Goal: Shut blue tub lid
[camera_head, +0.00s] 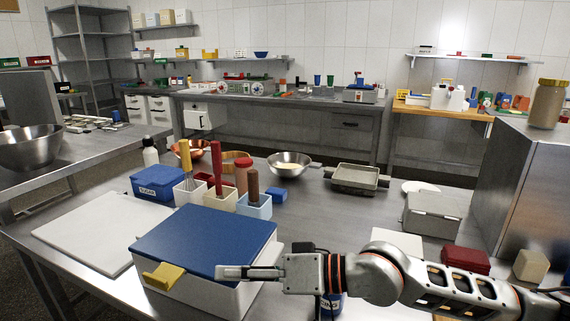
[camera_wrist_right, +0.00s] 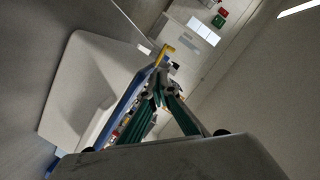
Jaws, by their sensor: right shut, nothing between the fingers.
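The white tub (camera_head: 205,299) with the blue lid (camera_head: 205,240) stands at the front of the steel table. The lid lies flat over the tub's top, its yellow handle (camera_head: 163,275) at the front left. I cannot tell whether a thin gap is left under its edge. My right gripper (camera_head: 220,271) is shut and empty, pointing left across the lid's front right edge. Contact with the lid is unclear. In the right wrist view, the fingers (camera_wrist_right: 158,92) show beside the blue lid (camera_wrist_right: 127,98) and its yellow handle (camera_wrist_right: 165,51). My left gripper is not in view.
A white board (camera_head: 85,232) lies left of the tub. A grey case (camera_head: 432,214) and a dark red box (camera_head: 465,262) are to the right, near my right arm.

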